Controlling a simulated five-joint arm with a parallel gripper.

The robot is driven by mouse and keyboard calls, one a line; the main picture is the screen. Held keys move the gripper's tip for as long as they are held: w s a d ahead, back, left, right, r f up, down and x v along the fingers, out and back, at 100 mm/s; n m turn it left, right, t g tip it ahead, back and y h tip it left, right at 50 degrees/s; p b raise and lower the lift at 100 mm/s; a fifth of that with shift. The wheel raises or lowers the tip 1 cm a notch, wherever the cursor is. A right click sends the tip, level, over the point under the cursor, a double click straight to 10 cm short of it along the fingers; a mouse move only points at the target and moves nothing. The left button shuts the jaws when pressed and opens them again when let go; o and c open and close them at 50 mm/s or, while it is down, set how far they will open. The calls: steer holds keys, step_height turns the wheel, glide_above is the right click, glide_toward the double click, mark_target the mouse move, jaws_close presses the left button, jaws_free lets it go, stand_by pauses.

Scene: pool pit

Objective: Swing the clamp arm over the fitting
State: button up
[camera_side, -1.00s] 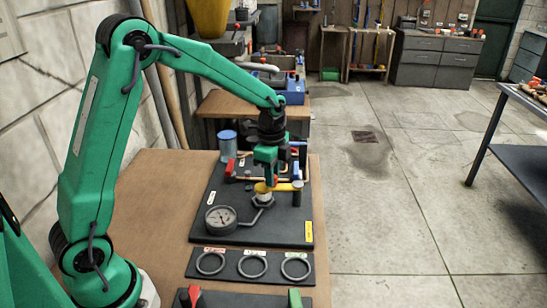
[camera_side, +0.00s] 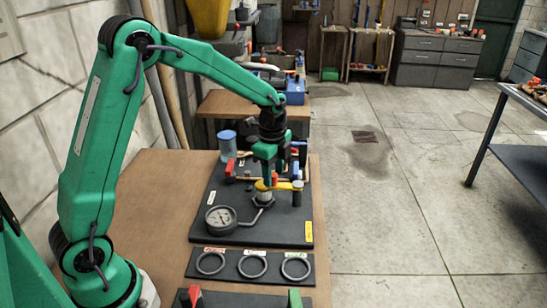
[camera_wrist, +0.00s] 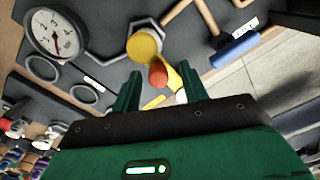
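The yellow clamp arm (camera_side: 286,186) lies roughly level over the black board, its round end (camera_wrist: 145,45) above the grey hex fitting (camera_side: 263,198). The fitting's rim (camera_wrist: 131,47) shows around that end in the wrist view. A red-orange knob (camera_wrist: 158,75) stands on the clamp arm. My gripper (camera_wrist: 160,72) is open, pointing down above the clamp arm. The knob appears between its two fingertips, with a gap on each side. Contact with the clamp arm cannot be told. In the side view my gripper partly hides the parts behind it.
A dial gauge (camera_side: 221,219) joins the fitting by a bent pipe. A blue cylinder (camera_side: 228,140) and a red block (camera_side: 231,168) stand left of my gripper. Several rings (camera_side: 252,265) lie in front. Bare brown bench (camera_side: 150,195) is on the left.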

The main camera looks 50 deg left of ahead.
mark_target(273, 174)
steer(key=shift+s+r, duration=0.15)
steer(key=shift+r, duration=3.75)
steer(key=shift+s+d+r, duration=0.1)
steer(key=shift+s+r, duration=0.25)
steer(key=shift+r, duration=0.1)
steer(key=s+d+r+n+t, duration=0.1)
steer(key=s+r+n+t, duration=0.1)
steer(key=s+n, duration=0.5)
steer(key=s+d+r+n+t, duration=0.2)
steer(key=s+n, duration=0.5)
steer(key=s, duration=0.9)
steer(key=shift+r+n+t, duration=0.3)
steer(key=shift+r+t, duration=0.3)
steer(key=shift+r, duration=0.3)
steer(key=shift+d, duration=0.1)
